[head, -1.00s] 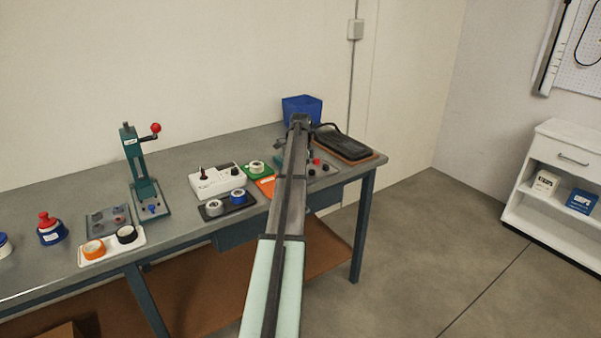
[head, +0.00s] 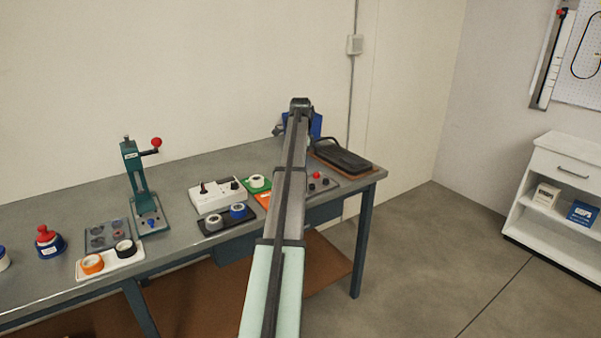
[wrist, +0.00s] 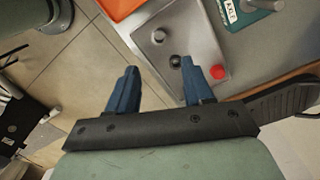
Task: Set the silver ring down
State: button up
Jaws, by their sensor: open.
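My gripper (wrist: 158,66) is open in the wrist view, with nothing between its two blue fingers. It is above the edge of a grey metal tray (wrist: 200,40). A black knob and a red knob (wrist: 218,72) are also on the tray. In the head view, my arm's end hides the fingers. A grey roll (head: 213,222) sits beside a blue roll (head: 238,211) on a black tray.
A green press (head: 140,180), a white control box (head: 217,195) and a white tray with orange and black rolls (head: 110,262) stand to the left.

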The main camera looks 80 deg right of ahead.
jog(key=shift+r, duration=0.75)
jog(key=shift+w, duration=0.1)
